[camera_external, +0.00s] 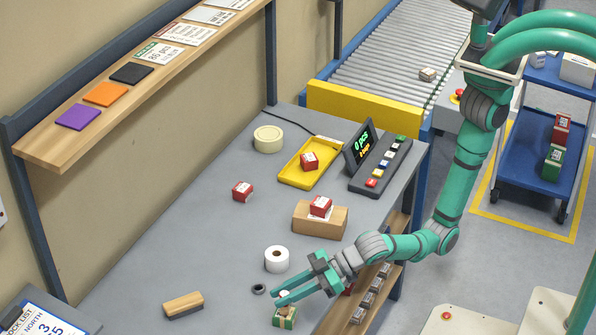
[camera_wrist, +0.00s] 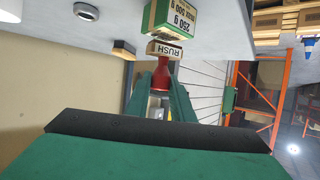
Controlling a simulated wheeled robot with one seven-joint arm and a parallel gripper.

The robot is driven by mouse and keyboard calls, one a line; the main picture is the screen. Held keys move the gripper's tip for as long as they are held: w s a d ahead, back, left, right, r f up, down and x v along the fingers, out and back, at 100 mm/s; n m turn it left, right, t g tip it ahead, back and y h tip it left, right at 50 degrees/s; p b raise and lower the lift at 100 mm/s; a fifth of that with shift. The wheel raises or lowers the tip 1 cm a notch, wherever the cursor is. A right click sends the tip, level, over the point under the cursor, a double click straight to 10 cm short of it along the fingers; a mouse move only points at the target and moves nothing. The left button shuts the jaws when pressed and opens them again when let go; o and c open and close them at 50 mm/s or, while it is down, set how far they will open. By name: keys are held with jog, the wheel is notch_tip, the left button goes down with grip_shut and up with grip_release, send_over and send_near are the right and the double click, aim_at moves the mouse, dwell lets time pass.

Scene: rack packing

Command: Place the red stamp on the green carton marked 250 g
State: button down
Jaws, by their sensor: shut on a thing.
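The red stamp (camera_wrist: 162,72) has a red handle and a pale block marked RUSH. In the wrist view, my gripper (camera_wrist: 161,84) is shut on its handle. The green carton marked 250 g (camera_wrist: 174,20) is just beyond the block, its label upside down in the picture. I cannot tell whether block and carton touch. In the external view, the green carton (camera_external: 284,321) stands on the grey table near the front edge, with my gripper (camera_external: 281,288) just above it. The fingers mostly hide the stamp there.
A brown box (camera_external: 318,223) with a red box on top, a yellow tray (camera_external: 296,175) and a key panel (camera_external: 381,168) stand farther back. The table's left middle is clear.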

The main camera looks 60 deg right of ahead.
jog(key=shift+f, duration=0.45)
jog(key=shift+f, duration=0.15)
jog(key=c, duration=1.5)
grip_release()
jog(key=shift+c, duration=0.2)
jog(key=shift+r, duration=0.2)
jog(key=v, duration=1.2)
jog(key=shift+d+f, duration=0.1)
jog(key=shift+f, duration=0.1)
